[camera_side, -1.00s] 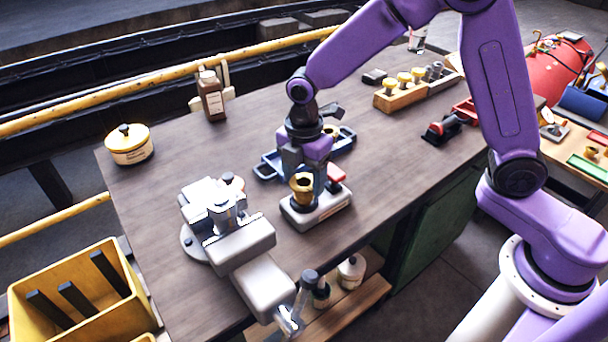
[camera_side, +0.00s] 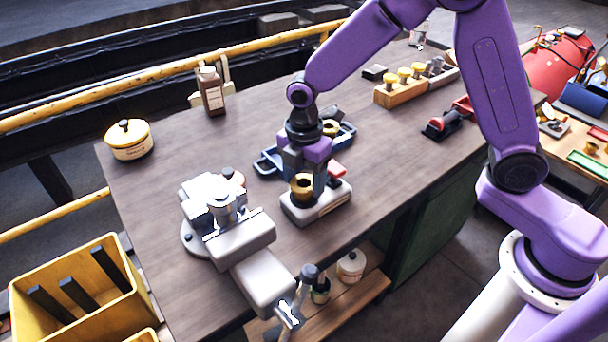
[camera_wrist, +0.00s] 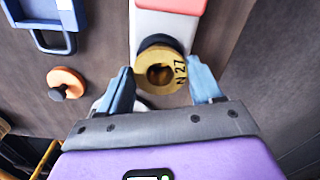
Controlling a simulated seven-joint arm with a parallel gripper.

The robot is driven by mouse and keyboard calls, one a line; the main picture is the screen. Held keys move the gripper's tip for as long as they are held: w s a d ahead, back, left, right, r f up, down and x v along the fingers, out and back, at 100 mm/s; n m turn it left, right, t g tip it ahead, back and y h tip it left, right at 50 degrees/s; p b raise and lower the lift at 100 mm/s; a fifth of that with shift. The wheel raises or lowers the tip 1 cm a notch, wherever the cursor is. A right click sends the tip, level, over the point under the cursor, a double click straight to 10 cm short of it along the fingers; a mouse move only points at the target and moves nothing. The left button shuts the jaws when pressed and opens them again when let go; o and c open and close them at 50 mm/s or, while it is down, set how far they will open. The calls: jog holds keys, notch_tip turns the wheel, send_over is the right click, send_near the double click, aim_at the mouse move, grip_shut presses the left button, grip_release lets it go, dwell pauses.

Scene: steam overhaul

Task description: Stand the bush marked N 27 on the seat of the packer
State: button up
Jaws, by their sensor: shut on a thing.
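The brass bush marked N 27 (camera_wrist: 162,72) is between my gripper's fingers (camera_wrist: 162,88) in the wrist view, with its marked ring face and dark bore toward the camera. My gripper is shut on it. A dark round seat (camera_wrist: 158,41) shows just past the bush in the wrist view. The bush covers most of this seat. I cannot tell whether the bush touches it.
A blue tray (camera_side: 266,166) with a brass piece lies just behind my gripper. A grey vice (camera_side: 240,240) stands close on the left. A yellow tin (camera_side: 128,140), a brown bottle (camera_side: 212,92) and a wooden block of bushes (camera_side: 400,92) are farther off.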

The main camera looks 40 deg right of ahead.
jog(key=shift+f, duration=0.1)
dwell(0.3)
jog(key=o, duration=1.3)
jog(key=shift+o, duration=0.2)
notch_tip(320, 180, up, 9)
jog(key=shift+s, duration=0.1)
jog(key=s+d+m, duration=0.4)
jog(key=s+d, duration=0.3)
jog(key=s, duration=0.6)
jog(key=s+d+m, duration=0.4)
jog(key=s+d, duration=0.3)
jog(key=s, duration=0.6)
jog(key=shift+d+m, duration=0.3)
jog(key=shift+m, duration=0.1)
